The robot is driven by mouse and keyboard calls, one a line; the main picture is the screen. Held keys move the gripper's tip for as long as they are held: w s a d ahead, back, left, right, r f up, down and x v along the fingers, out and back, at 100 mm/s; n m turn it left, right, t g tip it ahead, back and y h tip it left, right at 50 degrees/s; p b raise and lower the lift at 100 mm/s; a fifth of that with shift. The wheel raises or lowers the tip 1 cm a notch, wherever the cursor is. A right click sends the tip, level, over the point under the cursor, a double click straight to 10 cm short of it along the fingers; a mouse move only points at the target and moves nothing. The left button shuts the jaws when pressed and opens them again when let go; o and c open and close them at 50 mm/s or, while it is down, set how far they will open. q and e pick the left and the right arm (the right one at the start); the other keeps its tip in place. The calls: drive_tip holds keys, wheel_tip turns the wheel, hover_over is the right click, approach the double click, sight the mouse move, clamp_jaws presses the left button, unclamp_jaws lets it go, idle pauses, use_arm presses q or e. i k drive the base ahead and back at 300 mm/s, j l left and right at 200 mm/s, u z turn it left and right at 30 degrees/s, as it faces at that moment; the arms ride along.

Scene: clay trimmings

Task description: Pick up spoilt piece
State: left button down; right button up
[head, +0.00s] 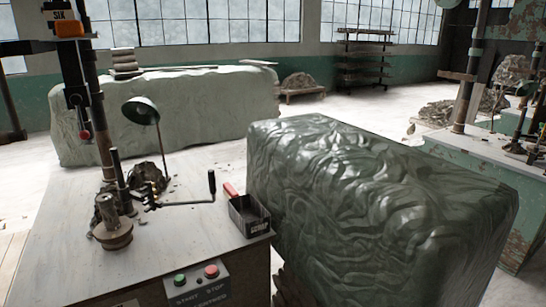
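I cannot make out which thing is the spoilt piece. A rough dark lump (148,177) lies on the machine table (190,235) at the left, behind a black crank handle (185,203). A brownish, spool-like part (112,232) stands at the table's left side. An open dark metal box (249,216) with a red-handled item (231,190) at its edge sits at the table's right corner. Neither of my grippers shows in the head view.
A pale covered block (165,110) stands behind. Rubble heaps (440,112) lie at the right, near a green bench (520,215). Pale floor (340,105) is open between.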

sight(106, 202)
drive_tip(key=i+u, duration=0.3)
drive_tip(key=i, duration=0.45)
drive_tip(key=i+l+u, duration=0.3)
drive_tip(key=i, duration=0.45)
drive_tip(key=j, duration=0.1)
